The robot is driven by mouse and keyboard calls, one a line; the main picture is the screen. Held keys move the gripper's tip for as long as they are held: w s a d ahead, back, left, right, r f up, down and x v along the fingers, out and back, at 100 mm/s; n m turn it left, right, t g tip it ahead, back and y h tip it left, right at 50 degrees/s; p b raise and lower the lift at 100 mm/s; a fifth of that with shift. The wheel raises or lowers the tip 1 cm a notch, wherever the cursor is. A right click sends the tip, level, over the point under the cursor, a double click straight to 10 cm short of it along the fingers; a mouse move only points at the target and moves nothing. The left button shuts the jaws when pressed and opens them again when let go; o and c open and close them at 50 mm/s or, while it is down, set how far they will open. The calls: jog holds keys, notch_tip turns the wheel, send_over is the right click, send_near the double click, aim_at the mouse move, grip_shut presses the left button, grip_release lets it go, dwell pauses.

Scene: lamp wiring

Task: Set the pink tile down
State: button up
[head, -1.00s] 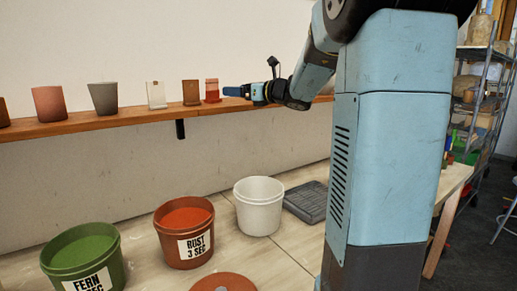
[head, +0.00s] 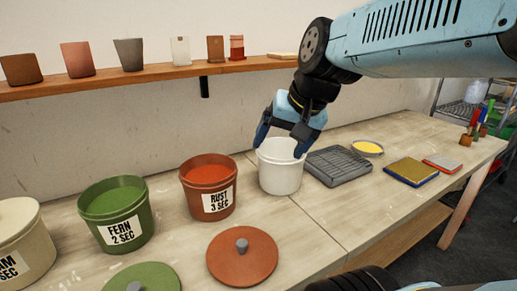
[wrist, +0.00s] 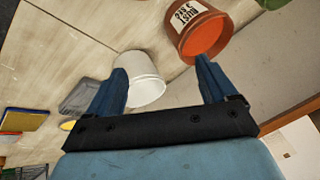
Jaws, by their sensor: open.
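A pinkish tile (head: 77,60) leans upright on the wooden shelf (head: 140,86), second from the left in the head view. A tile with a pale pink top and a red lower part (head: 237,47) stands farther right on the same shelf. I cannot tell which is the task's pink tile. My gripper (head: 281,143) is open and empty, pointing down near the white bucket (head: 280,176), well below and right of the red-bottomed tile.
The rust bucket (head: 208,200) and green fern bucket (head: 116,226) stand left of the white one. A grey rack (head: 338,166) lies right of it. Lids (head: 242,266) lie in front. The shelf is bare between the red-bottomed tile and a flat pale piece (head: 283,56).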

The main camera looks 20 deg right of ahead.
jog(key=s+d+n, duration=0.1)
jog(key=s+d+f+n+h, duration=0.1)
jog(key=s+n+h, duration=0.1)
jog(key=shift+s+d+f+n, duration=0.2)
jog(key=shift+d+f+n, duration=0.1)
jog(key=shift+d, duration=0.1)
